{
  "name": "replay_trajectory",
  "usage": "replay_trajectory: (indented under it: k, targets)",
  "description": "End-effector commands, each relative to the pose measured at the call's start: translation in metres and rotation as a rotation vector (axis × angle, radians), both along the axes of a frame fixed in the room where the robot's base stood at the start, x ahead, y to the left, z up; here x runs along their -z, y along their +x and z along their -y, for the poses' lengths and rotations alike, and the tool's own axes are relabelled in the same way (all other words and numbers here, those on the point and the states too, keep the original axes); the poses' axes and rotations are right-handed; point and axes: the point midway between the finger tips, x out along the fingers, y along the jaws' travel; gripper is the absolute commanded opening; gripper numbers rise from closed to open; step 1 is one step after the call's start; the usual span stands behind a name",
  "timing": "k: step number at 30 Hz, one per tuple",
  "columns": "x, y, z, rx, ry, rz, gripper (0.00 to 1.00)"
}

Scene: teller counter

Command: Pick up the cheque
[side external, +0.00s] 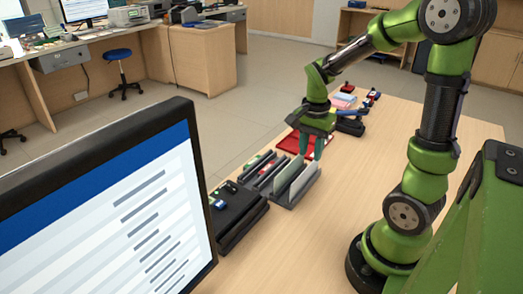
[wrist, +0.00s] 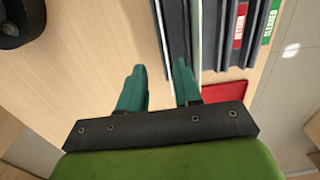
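A dark slotted rack (side external: 287,203) stands on the counter, with pale upright sheets (side external: 289,178) in its slots. One of these may be the cheque, but I cannot tell which. In the wrist view, a thin pale edge (wrist: 195,35) shows between the rack's dark dividers (wrist: 174,30). My gripper (side external: 311,156) points down above the far end of the rack. Its two teal fingers (wrist: 160,75) are apart with nothing held between them. The right finger in the wrist view is close to the dividers and the pale edge; whether it touches is unclear.
A red tray (side external: 290,145) lies just beyond the rack; it also shows in the wrist view (wrist: 225,92). A black box-like device (side external: 240,214) is left of the rack, behind a large monitor (side external: 130,200). The counter (side external: 345,215) is clear right of the rack.

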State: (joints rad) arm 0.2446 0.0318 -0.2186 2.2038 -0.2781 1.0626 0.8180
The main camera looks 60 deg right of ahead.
Motion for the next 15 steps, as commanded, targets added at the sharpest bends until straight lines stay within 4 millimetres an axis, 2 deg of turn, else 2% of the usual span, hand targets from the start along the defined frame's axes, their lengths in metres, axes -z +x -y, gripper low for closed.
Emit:
replay_trajectory:
  k: [1,4,11,15]
  targets:
    - [0.011,-0.001,0.000,0.002,0.002,-0.005,0.33]
    - [0.027,0.000,0.000,0.001,0.002,-0.003,0.33]
    - [0.044,0.001,0.000,0.000,0.000,0.000,0.33]
    - [0.062,0.004,0.001,0.000,0.001,-0.004,0.33]
